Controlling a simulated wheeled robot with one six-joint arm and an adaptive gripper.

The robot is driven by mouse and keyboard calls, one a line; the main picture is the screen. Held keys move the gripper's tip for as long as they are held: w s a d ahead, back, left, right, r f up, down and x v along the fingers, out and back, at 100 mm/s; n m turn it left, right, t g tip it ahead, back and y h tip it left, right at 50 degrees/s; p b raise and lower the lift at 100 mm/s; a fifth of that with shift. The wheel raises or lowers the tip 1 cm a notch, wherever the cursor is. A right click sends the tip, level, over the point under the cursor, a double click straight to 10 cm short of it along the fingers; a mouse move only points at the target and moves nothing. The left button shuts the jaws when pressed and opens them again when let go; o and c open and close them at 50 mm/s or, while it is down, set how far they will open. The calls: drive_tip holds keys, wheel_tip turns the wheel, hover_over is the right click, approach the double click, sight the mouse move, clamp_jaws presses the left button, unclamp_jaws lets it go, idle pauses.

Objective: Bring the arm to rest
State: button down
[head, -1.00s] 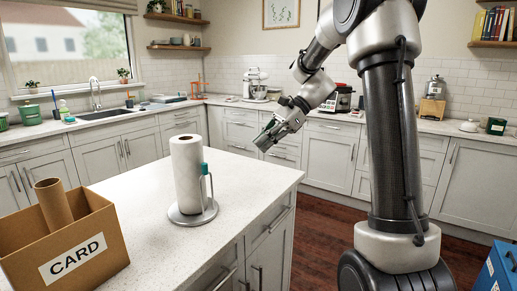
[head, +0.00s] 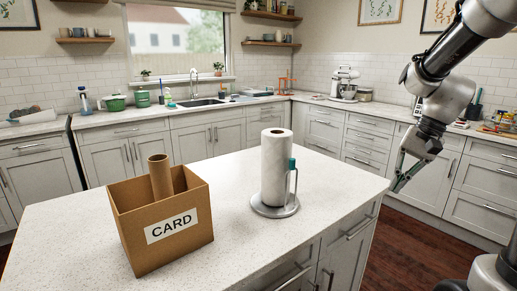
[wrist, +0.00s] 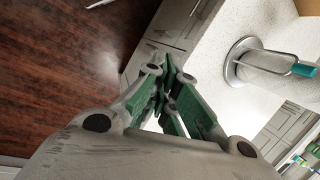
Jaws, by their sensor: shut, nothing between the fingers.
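My gripper (head: 398,184) is at the right in the head view, beside the right corner of the island counter (head: 350,186). It points down and to the left and holds nothing. In the wrist view its green-padded fingers (wrist: 163,92) come together at the tips. A paper towel roll (head: 275,168) stands upright on a metal holder (head: 275,208) on the island, apart from my gripper. The holder's base and arm also show in the wrist view (wrist: 236,50).
A cardboard box marked CARD (head: 190,240) stands on the island with a bare cardboard tube (head: 160,178) upright in it. A stand mixer (head: 344,82) and other items line the back counter. Dark wooden floor (head: 400,250) lies clear right of the island.

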drive_tip(key=s+r+n+t+h, duration=0.2)
drive_tip(key=s+n, duration=0.1)
drive_tip(key=s, duration=0.5)
drive_tip(key=s+d+r+n+t+h, duration=0.1)
drive_tip(key=s+r+n+t+h, duration=0.1)
drive_tip(key=s+n, duration=0.2)
drive_tip(key=s, duration=0.3)
drive_tip(key=shift+s+d+r, duration=0.15)
drive_tip(key=shift+s+r, duration=0.2)
